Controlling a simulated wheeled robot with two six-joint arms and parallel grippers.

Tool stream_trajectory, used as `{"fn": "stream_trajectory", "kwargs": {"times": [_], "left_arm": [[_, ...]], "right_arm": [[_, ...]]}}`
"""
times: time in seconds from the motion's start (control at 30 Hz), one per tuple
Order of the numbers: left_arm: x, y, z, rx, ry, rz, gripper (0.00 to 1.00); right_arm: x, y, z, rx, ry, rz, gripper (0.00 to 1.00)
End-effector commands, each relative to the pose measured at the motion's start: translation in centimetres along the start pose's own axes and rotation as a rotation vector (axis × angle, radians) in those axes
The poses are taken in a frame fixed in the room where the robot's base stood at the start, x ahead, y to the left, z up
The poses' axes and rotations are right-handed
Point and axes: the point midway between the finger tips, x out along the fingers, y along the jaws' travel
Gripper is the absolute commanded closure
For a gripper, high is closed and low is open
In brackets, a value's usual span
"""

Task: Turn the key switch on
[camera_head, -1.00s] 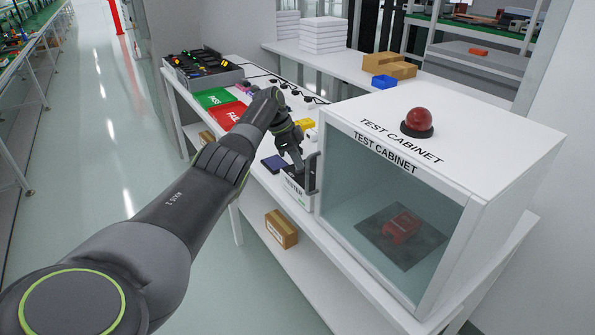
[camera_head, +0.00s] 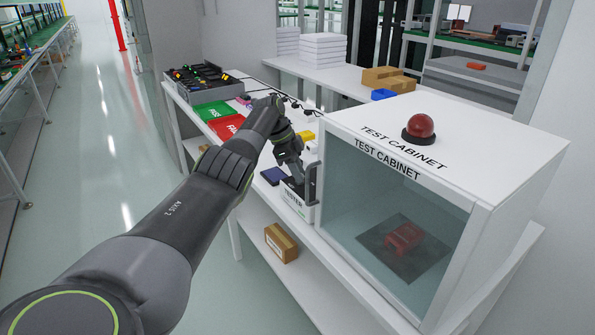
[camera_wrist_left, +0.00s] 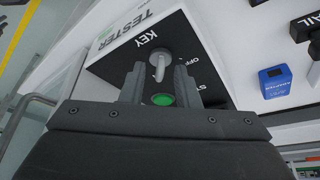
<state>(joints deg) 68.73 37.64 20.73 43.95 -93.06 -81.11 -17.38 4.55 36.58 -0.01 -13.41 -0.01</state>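The tester (camera_head: 298,204) is a white box with a dark top at the front edge of the bench, left of the test cabinet. In the left wrist view, its dark panel (camera_wrist_left: 118,67) carries a grey key switch (camera_wrist_left: 158,66) beside the words KEY and OFF. A green button (camera_wrist_left: 162,99) sits below the key. My left gripper (camera_wrist_left: 158,82) is open, with one finger on each side of the key. I cannot tell whether either finger touches it. In the head view the arm hides part of the tester. My right gripper is not in view.
The test cabinet (camera_head: 481,235), with a red dome lamp (camera_head: 419,127) on top, stands close at the right. Green and red mats (camera_head: 226,127) lie behind my arm. In the left wrist view a blue device (camera_wrist_left: 275,80) lies right of the tester.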

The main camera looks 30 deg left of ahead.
Motion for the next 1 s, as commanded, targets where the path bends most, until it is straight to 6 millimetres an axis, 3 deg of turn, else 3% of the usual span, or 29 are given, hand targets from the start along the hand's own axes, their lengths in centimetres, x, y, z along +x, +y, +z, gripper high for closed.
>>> {"fn": "stream_trajectory", "kwargs": {"times": [0.27,0.43,0.77,1.0], "left_arm": [[-0.1,0.0,0.0,-0.001,0.0,0.0,0.71],[-1.7,-0.1,0.0,-0.001,0.001,-0.003,0.71],[-9.5,-0.1,0.0,-0.001,0.002,-0.004,0.71],[-15.0,0.0,-0.1,-0.002,0.003,0.0,0.71]], "right_arm": [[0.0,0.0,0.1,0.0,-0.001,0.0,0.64],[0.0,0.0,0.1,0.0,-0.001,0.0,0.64],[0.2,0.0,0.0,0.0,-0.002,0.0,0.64],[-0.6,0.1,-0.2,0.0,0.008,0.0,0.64]]}}
